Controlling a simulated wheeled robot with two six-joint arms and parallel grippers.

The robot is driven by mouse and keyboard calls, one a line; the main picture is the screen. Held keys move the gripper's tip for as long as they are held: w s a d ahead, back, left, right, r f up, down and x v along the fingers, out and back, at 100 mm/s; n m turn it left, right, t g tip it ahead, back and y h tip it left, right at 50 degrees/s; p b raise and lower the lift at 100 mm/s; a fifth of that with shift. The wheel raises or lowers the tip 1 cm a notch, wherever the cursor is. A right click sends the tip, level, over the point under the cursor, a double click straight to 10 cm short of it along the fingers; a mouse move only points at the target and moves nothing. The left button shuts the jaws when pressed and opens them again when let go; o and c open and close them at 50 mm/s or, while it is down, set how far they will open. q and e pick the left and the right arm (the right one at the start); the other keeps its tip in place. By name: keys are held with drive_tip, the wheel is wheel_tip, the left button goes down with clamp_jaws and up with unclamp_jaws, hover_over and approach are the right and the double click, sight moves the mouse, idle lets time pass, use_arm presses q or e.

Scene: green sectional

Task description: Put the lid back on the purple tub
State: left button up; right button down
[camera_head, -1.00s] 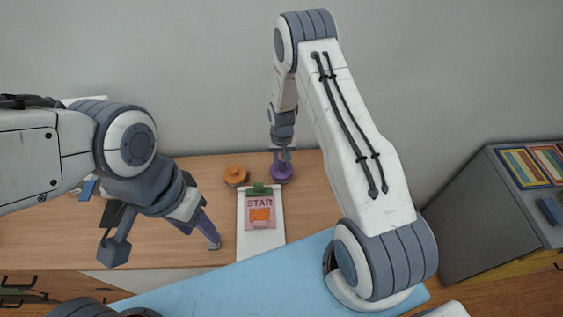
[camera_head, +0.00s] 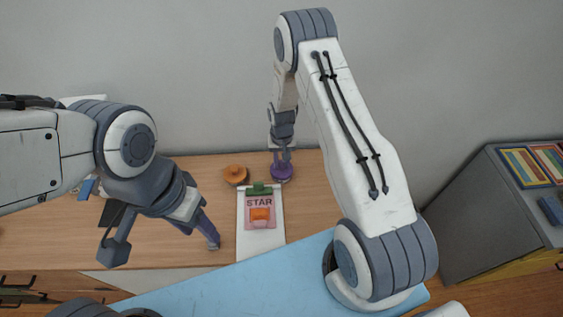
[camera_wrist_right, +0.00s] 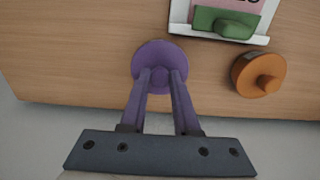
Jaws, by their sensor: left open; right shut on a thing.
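The purple tub (camera_head: 282,175) stands on the wooden table near the wall, mostly behind my right gripper (camera_head: 281,160). My right gripper is shut on the knob of the round purple lid (camera_wrist_right: 158,60), which it also shows in the right wrist view (camera_wrist_right: 160,80). The lid is above the tub and hides it in the right wrist view. I cannot tell whether the lid sits fully on the rim. My left gripper (camera_head: 165,245) is open and empty at the left front of the table.
An orange lidded tub (camera_head: 235,175) stands just left of the purple one, also in the right wrist view (camera_wrist_right: 258,74). A white clipboard (camera_head: 261,243) with a green clip and a pink STAR card lies in front. A grey cabinet (camera_head: 480,205) stands at the right.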

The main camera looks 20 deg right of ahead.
drive_tip(key=shift+c, duration=0.4)
unclamp_jaws()
drive_tip(key=shift+r+p, duration=2.3)
drive_tip(key=shift+r, duration=1.25)
clamp_jaws()
